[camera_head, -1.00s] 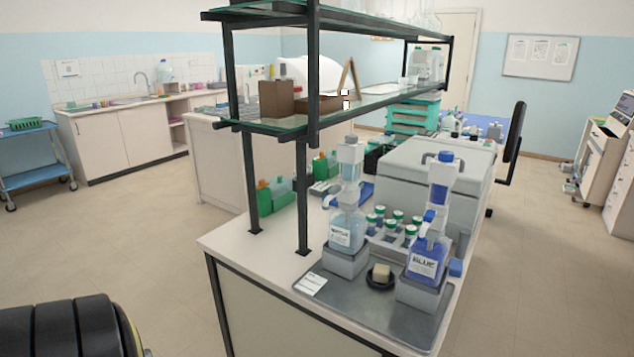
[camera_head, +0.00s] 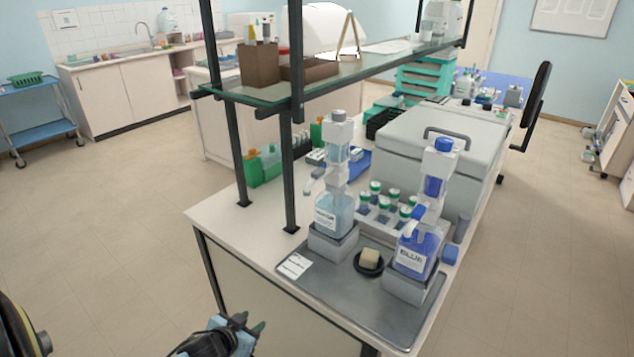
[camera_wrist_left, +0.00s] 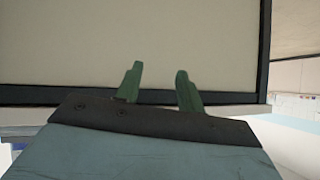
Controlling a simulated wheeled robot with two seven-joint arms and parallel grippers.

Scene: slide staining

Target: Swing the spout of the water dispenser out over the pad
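The water dispenser (camera_head: 334,212), a bottle of pale blue liquid with a clear pump head, stands on a grey block at the left of the grey tray. Its spout (camera_head: 312,181) points left, away from the pad. The pad (camera_head: 370,257), a small cream block, sits in a round black dish between the two dispensers. My left gripper (camera_head: 249,324) is low, in front of the bench's near left side and well apart from the dispenser. Its green fingers (camera_wrist_left: 157,88) stand apart and empty in the left wrist view. My right gripper is out of view.
The blue dispenser (camera_head: 415,250) stands at the tray's right. Several green-capped bottles (camera_head: 376,188) sit behind. Dark shelf posts (camera_head: 288,180) rise left of the water dispenser, carrying a glass shelf (camera_head: 350,75) above. A white label (camera_head: 294,265) lies on the grey tray (camera_head: 345,292).

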